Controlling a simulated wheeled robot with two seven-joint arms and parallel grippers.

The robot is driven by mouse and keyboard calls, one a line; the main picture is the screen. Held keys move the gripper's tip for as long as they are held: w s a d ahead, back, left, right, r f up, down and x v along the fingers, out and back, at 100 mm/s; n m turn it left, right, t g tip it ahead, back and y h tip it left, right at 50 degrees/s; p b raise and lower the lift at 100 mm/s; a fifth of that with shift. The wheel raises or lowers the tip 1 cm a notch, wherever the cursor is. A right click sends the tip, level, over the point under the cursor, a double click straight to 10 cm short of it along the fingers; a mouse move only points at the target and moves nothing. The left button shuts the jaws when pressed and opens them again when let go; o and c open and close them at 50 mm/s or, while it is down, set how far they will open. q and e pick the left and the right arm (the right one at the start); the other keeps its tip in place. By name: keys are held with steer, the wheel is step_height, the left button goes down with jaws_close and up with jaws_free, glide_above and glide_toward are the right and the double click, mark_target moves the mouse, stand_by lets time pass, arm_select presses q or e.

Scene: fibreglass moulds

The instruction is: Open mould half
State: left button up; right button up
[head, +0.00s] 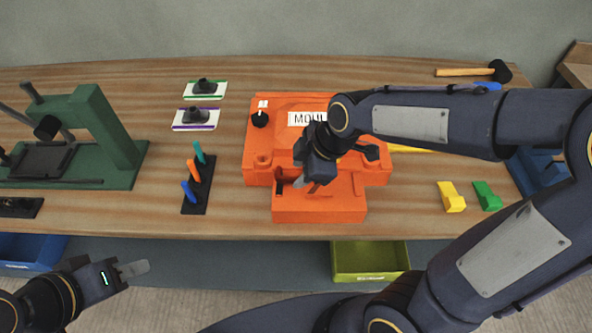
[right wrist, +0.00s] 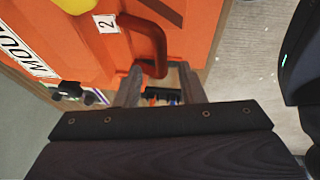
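The orange mould (head: 257,140) sits on the bench, a white label on its top partly covered by my right arm. A lower orange block (head: 320,209) stands at its front. In the right wrist view an orange handle (right wrist: 155,45) on the mould reaches towards the space between my right fingertips. My right gripper (head: 312,184) is over the front of the mould; in the right wrist view (right wrist: 160,80) its fingers are apart, with a gap beside the handle. Whether they touch it, I cannot tell. My left gripper (head: 134,268) is in front of the bench, away from the mould, its fingers seen edge-on.
A green press (head: 104,130) stands left. A black rack (head: 197,190) holds coloured tools. Black-handled tools lie on white cards (head: 205,90). A mallet (head: 480,71) lies back right; yellow (head: 451,197) and green (head: 487,196) wedges lie right. A green bin (head: 368,263) is below the bench.

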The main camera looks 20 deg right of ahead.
steer(key=shift+x, duration=1.2)
jaws_close()
